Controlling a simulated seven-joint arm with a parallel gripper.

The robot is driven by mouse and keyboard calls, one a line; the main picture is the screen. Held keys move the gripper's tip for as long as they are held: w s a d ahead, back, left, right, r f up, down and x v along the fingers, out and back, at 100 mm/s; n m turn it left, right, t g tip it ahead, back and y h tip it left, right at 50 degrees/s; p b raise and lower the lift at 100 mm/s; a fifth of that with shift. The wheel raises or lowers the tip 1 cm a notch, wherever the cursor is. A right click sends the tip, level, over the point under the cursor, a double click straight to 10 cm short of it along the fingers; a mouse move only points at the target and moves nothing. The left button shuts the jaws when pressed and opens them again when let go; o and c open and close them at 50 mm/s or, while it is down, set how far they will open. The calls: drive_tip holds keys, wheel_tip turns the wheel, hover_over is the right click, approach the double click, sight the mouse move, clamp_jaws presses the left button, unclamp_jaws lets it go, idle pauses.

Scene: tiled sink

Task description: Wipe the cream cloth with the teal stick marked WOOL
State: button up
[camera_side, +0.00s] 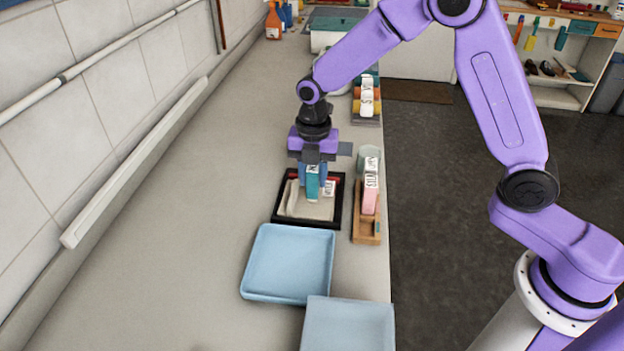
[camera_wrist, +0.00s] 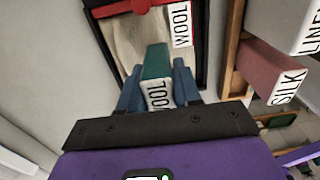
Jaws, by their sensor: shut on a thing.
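The cream cloth (camera_side: 296,203) lies in a black-edged frame (camera_side: 279,215) on the counter; it also shows in the wrist view (camera_wrist: 124,42). My gripper (camera_side: 312,185) is over the frame and points down. It is shut on the teal stick (camera_side: 312,186), whose white label shows part of the word WOOL in the wrist view (camera_wrist: 157,68). The stick's lower end is at or just above the cloth; I cannot tell whether it touches. A white WOOL label (camera_wrist: 181,24) and a red clip-like piece (camera_wrist: 118,8) sit on the frame.
A wooden rack (camera_side: 367,226) with a pink stick (camera_side: 370,195) marked SILK stands right of the frame. A blue tray (camera_side: 287,262) and a second tray (camera_side: 348,325) lie in front. Another rack of labelled sticks (camera_side: 367,100) is farther back. The counter left of the frame is clear.

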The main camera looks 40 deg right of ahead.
drive_tip(key=shift+w+d+f, duration=0.1)
drive_tip(key=shift+w+d, duration=0.05)
drive_tip(key=shift+d, duration=0.2)
drive_tip(key=shift+a+r, duration=0.1)
drive_tip(key=shift+r, duration=2.95)
drive_tip(key=shift+r, duration=0.15)
drive_tip(key=shift+r, duration=1.35)
